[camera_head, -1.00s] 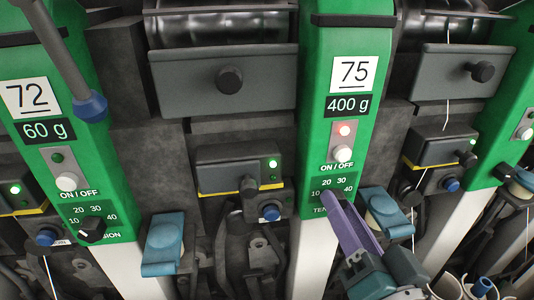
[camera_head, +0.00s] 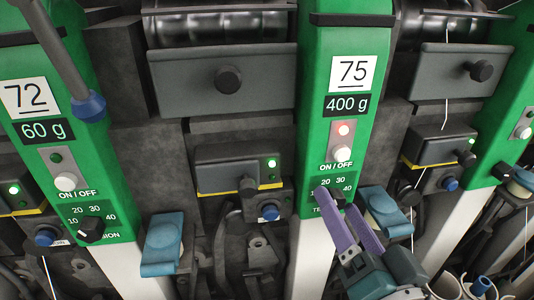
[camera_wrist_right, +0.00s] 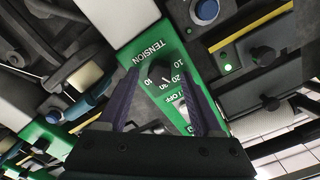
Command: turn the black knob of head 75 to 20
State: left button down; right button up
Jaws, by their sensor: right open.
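Head 75 is the green panel (camera_head: 345,45) right of centre in the head view, with a "75" label and a "400 g" sign. Its black knob (camera_wrist_right: 158,72) shows in the wrist view beside the tension scale, between my fingers; where it points is too small to read surely. In the head view the knob (camera_head: 339,195) is partly covered by the fingers. My right gripper (camera_head: 339,200) is open, its purple fingers on either side of the knob, without a visible grip. The fingers partly hide the scale; "20" and "30" stay readable. My left gripper is out of view.
Head 72 (camera_head: 62,150) stands at the left with its own black knob (camera_head: 91,229). A blue-grey part (camera_head: 385,212) is close to the right of my gripper.

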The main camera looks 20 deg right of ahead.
jog(key=shift+s, duration=0.1)
jog(key=b+v, duration=0.1)
jog(key=v, duration=0.8)
jog(key=shift+s, duration=0.4)
